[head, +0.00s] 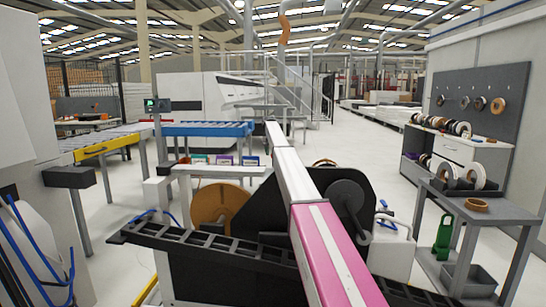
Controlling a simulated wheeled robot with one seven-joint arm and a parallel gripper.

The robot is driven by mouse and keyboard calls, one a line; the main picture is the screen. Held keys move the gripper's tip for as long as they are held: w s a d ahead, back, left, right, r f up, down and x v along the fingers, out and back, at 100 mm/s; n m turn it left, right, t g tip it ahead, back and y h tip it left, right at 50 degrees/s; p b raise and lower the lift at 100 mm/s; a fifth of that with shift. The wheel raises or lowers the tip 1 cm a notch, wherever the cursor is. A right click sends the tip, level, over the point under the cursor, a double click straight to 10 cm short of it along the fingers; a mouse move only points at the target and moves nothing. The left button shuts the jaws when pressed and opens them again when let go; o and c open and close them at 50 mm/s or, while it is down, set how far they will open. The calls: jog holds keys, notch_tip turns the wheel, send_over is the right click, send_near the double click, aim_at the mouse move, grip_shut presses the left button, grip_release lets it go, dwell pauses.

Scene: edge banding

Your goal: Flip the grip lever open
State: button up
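I cannot make out a grip lever in the head view. The nearest machine part is a black plate (263,205) with an orange-brown reel (215,203) on its left and a dark grey disc (346,197) on its right.
A black slotted rail (190,240) runs across the front. A grey cart (470,211) at right holds a brown roll (477,204), with a green item (443,237) and grey bin (470,278) below. A blue roller conveyor (205,129) stands behind.

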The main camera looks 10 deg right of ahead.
jog(key=v, duration=0.7)
jog(key=shift+w+r, duration=0.1)
jog(key=shift+r, duration=0.65)
